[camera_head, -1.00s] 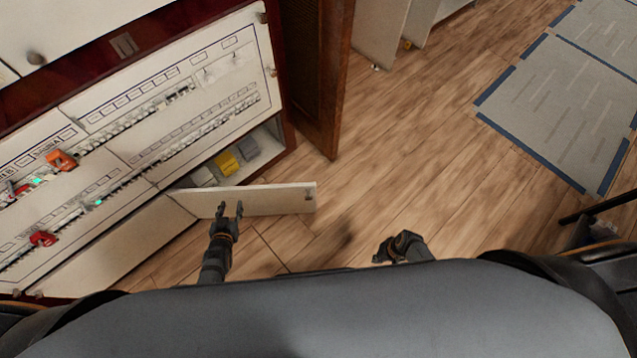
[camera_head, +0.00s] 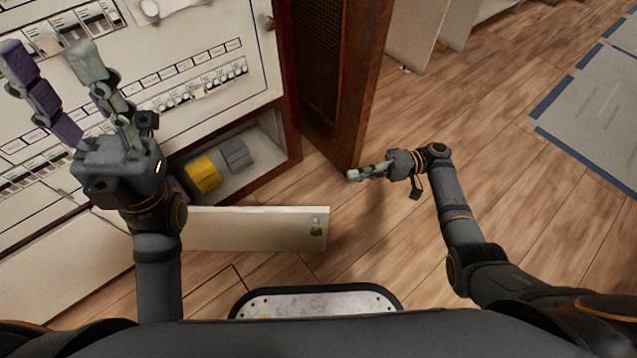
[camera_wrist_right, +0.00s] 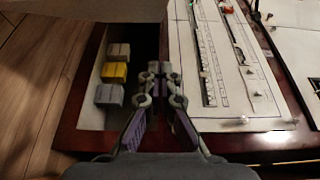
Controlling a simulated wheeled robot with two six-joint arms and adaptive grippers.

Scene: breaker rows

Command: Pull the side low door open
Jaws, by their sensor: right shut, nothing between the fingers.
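The low door (camera_head: 270,229) is a pale flat panel at the bottom of the cabinet. It stands swung outward from the open low compartment (camera_head: 250,184), with a small dark knob (camera_head: 316,226) near its free end. My left gripper (camera_head: 58,68) is open and empty, raised in front of the breaker panel, above and left of the door. My right gripper (camera_head: 358,174) is shut and empty, above and right of the door's free end and apart from it. In the right wrist view its fingers (camera_wrist_right: 155,82) are together, with the compartment behind.
A yellow block (camera_head: 202,174) and a grey block (camera_head: 235,154) sit inside the compartment. The breaker panel (camera_head: 205,60) rises above it. A brown wooden door (camera_head: 345,75) stands beside the cabinet. The wood floor (camera_head: 420,110) to the right is mostly clear; a taped grey mat (camera_head: 600,120) lies beyond.

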